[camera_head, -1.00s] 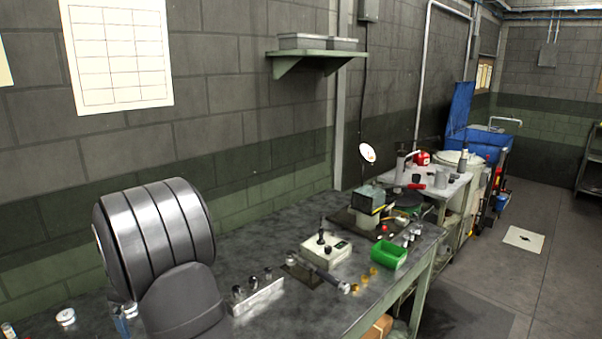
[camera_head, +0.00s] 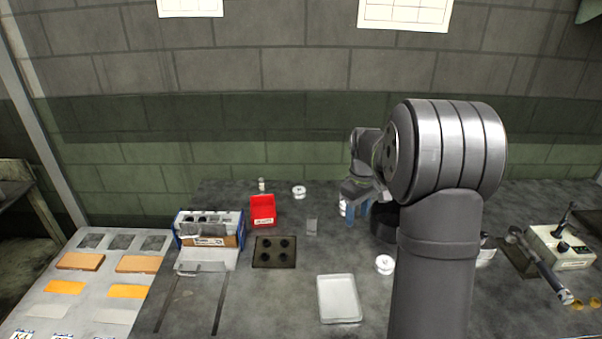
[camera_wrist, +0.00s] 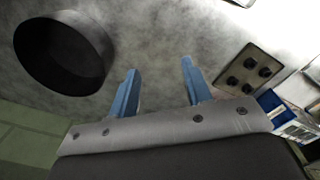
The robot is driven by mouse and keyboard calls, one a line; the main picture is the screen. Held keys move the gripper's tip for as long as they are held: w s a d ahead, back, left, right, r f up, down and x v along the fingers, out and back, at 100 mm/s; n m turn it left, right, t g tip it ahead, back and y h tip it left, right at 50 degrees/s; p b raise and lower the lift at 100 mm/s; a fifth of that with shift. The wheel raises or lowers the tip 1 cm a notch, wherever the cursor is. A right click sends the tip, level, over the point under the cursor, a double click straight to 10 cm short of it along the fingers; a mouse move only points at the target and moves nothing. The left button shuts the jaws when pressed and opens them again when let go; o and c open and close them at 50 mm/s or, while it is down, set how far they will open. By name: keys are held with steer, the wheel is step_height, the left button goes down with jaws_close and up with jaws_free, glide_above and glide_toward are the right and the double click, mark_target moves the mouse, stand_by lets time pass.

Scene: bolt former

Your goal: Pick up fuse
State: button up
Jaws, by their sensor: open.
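I cannot pick out a fuse for certain in either view. My gripper (camera_head: 353,212) has blue fingers and is low over the bench, left of my large arm joint in the head view. In the wrist view its fingers (camera_wrist: 160,72) are spread apart with only bare bench between them. A small white upright item (camera_head: 342,206) stands by the fingers in the head view, partly hidden. A small pale cylinder (camera_head: 261,185) stands near the wall, too small to identify.
A black round container (camera_wrist: 64,52) stands beside the gripper. A dark plate with several round studs (camera_head: 275,252), a red bin (camera_head: 262,211), a blue-edged box (camera_head: 208,229), a white tray (camera_head: 339,298) and white spools (camera_head: 384,264) are on the bench. Bare bench lies between them.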

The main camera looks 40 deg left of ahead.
steer(key=m+t+y, duration=0.3)
steer(key=m+y, duration=0.2)
steer(key=m, duration=0.1)
glide_toward(262, 184)
steer(key=x, duration=1)
steer(key=shift+a+f, duration=0.1)
steer(key=shift+f, duration=0.15)
jaws_close()
